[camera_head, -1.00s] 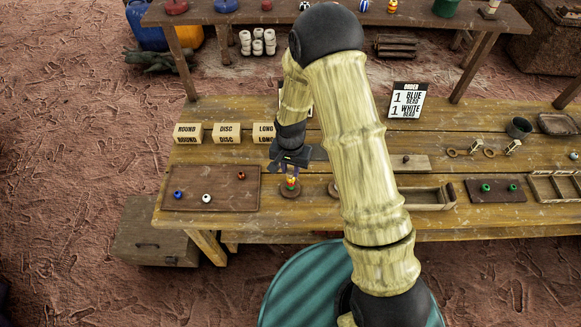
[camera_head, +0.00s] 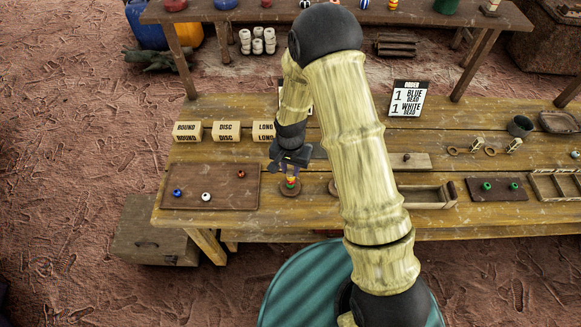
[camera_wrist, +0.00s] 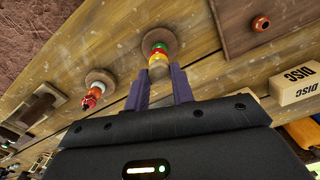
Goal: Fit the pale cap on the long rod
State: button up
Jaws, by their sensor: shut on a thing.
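My gripper (camera_head: 290,172) is over a round wooden base (camera_head: 290,193) near the front of the bench. In the wrist view its fingers (camera_wrist: 159,78) are shut on the pale cap (camera_wrist: 158,71), a small tan piece. The cap is in line with a stack of red, green and yellow beads (camera_wrist: 158,53) on that base. The cap appears to touch or nearly touch the top of the stack; I cannot tell whether it is seated. The beads and the cap hide the rod itself.
A second round base (camera_wrist: 100,76) with red and white beads stands beside it, partly behind my arm in the head view. A brown tray (camera_head: 222,193) with loose beads lies left. Blocks marked ROUND, DISC (camera_head: 226,132) and LONG stand behind. An order card (camera_head: 408,99) stands farther right.

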jog(key=o, duration=1)
jog(key=shift+r+p, duration=2.8)
jog(key=shift+r, duration=1.2)
jog(key=shift+r, duration=0.1)
jog(key=s+d+r+n+t, duration=0.1)
jog(key=s+d+r, duration=0.3)
jog(key=r, duration=0.1)
jog(key=s+d+r+n+b, duration=0.1)
jog(key=s+d+r, duration=0.3)
jog(key=d+r, duration=0.1)
jog(key=s+d+r+n+t+b, duration=0.1)
jog(key=s+d+r+n, duration=0.1)
jog(key=s+d+r, duration=0.2)
jog(key=shift+s+d+r+t, duration=0.15)
jog(key=shift+r, duration=0.55)
jog(key=shift+s+d+r+t, duration=0.1)
jog(key=shift+d+r+t, duration=0.05)
jog(key=shift+r, duration=0.55)
